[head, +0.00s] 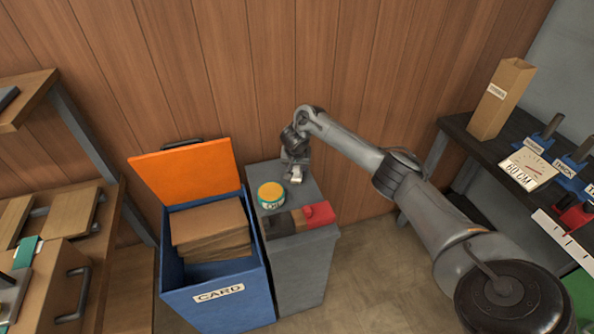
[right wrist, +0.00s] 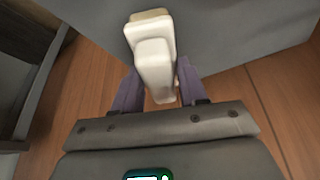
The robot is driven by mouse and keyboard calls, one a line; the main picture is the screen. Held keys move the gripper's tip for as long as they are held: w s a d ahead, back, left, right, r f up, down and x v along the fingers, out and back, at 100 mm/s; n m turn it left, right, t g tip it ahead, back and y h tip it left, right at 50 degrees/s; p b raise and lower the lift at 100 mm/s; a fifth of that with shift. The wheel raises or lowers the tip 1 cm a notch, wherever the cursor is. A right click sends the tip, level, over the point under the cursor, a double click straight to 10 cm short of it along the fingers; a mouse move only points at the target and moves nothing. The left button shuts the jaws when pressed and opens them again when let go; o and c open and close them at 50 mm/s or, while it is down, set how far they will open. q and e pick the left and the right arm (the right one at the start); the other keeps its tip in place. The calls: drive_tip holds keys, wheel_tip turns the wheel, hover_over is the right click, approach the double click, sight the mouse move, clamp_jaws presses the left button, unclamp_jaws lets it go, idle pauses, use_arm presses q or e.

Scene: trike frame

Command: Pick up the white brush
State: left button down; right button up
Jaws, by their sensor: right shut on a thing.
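The white brush (head: 296,174) is at the back of the grey cabinet top, under my right gripper (head: 294,165). In the right wrist view the brush (right wrist: 153,60) is a white block shape with a tan strip at its far end. The fingers of my right gripper (right wrist: 152,92) stand on either side of it and are shut on it. I cannot tell whether the brush still touches the cabinet top. My left gripper is not in view.
The grey cabinet (head: 310,262) also bears a yellow-lidded tin (head: 271,194) and a red-and-black brush-like item (head: 318,213). A blue card bin (head: 215,303) with an orange lid (head: 190,170) stands left. A dark workbench (head: 470,140) with tools is at right.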

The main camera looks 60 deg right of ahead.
drive_tip(key=shift+c, duration=1.2)
drive_tip(key=shift+r+p, duration=0.55)
drive_tip(key=shift+r, duration=0.35)
wheel_tip(320, 180, up, 2)
drive_tip(key=shift+r+p, duration=0.25)
drive_tip(key=shift+p, duration=0.5)
drive_tip(key=s+r+p, duration=0.5)
drive_tip(key=s+r, duration=0.1)
drive_tip(key=s, duration=0.5)
drive_tip(key=shift+s+d+r, duration=0.15)
drive_tip(key=shift+s+r, duration=0.15)
drive_tip(key=shift+r, duration=0.1)
